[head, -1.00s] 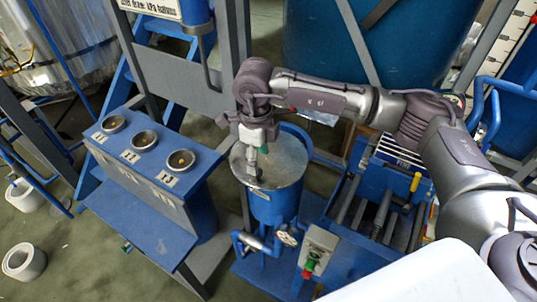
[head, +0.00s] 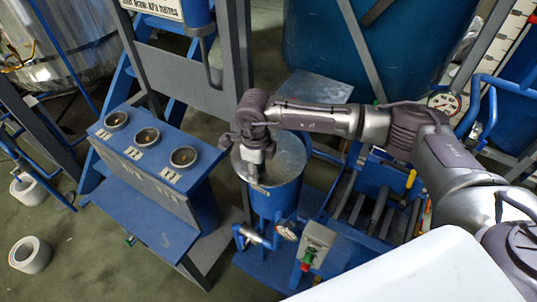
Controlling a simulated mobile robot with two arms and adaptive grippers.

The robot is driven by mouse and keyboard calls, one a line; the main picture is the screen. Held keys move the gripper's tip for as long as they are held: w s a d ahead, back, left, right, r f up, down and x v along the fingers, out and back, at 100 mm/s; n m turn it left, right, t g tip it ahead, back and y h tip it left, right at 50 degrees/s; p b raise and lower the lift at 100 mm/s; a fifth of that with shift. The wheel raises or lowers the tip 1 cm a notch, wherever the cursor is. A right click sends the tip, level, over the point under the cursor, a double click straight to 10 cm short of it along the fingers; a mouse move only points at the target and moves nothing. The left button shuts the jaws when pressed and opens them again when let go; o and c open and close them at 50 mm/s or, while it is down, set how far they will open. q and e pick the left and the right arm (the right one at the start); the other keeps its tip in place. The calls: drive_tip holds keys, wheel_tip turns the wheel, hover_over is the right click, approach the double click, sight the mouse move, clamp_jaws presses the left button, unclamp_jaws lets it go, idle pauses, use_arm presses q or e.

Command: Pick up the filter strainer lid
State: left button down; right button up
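The filter strainer lid (head: 289,158) is the round grey top on the blue strainer body (head: 275,203) in the middle of the head view. My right gripper (head: 256,182) points down over the left front part of this top, close to its rim. Its wrist and fingers hide part of the lid. The fingertips are small and partly hidden, so I cannot tell whether they are open or shut, or touch the lid. My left gripper is not in view.
A blue stand with several round cups (head: 146,137) is left of the strainer. Pipes and a valve (head: 287,232) sit at its front, with a grey control box (head: 318,238) at right. A large blue tank (head: 350,50) stands behind.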

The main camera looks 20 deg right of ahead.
clamp_jaws()
drive_tip(key=shift+r, duration=0.1)
